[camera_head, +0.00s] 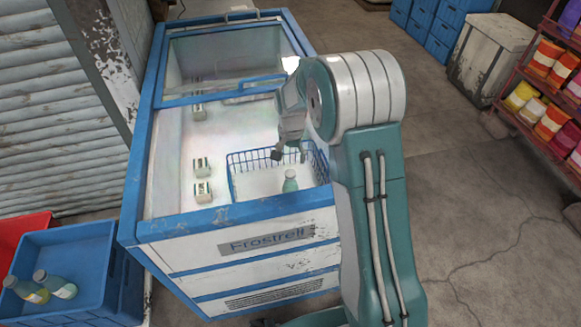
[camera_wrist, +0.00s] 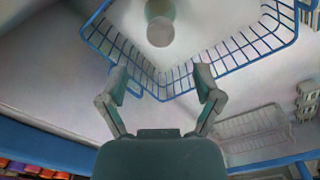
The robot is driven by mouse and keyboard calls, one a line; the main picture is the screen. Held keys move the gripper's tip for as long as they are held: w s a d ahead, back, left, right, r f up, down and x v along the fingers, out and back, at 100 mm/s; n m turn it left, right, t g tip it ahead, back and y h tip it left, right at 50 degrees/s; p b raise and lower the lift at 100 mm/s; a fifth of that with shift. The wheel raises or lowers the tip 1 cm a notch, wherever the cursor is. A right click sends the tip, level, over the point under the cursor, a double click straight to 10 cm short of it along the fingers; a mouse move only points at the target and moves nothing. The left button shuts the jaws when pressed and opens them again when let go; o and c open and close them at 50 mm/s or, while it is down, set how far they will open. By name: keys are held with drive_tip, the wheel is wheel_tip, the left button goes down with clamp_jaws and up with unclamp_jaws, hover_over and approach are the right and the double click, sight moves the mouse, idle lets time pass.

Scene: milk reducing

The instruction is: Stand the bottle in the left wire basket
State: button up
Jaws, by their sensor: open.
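A green bottle with a pale cap (camera_head: 290,182) stands upright, as far as I can tell, inside a blue wire basket (camera_head: 240,157) in the open front part of the freezer. In the wrist view the bottle (camera_wrist: 159,12) is seen from above at the top, within the basket (camera_wrist: 180,82). My gripper (camera_head: 290,156) is above the basket, just behind the bottle and apart from it. The bottle's base is hidden in the head view.
The freezer's blue rim (camera_head: 225,215) surrounds the opening. Small cartons (camera_head: 202,190) stand left of the basket. A grey wire rack (camera_wrist: 250,130) lies farther back. A blue crate (camera_head: 75,240) with two bottles (camera_head: 55,284) sits at lower left.

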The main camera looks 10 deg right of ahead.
drive_tip(key=s+r+n+t, duration=0.1)
drive_tip(key=s+r+n, duration=0.1)
drive_tip(key=s+r, duration=0.6)
drive_tip(key=s+r+n+t, duration=0.15)
drive_tip(key=s+r, duration=0.35)
drive_tip(key=r, duration=0.6)
drive_tip(key=s+r+n+t, duration=0.1)
drive_tip(key=s+r, duration=0.1)
drive_tip(key=s, duration=0.6)
drive_tip(key=s+r+n+t, duration=0.2)
drive_tip(key=s, duration=0.7)
drive_tip(key=shift+d, duration=0.15)
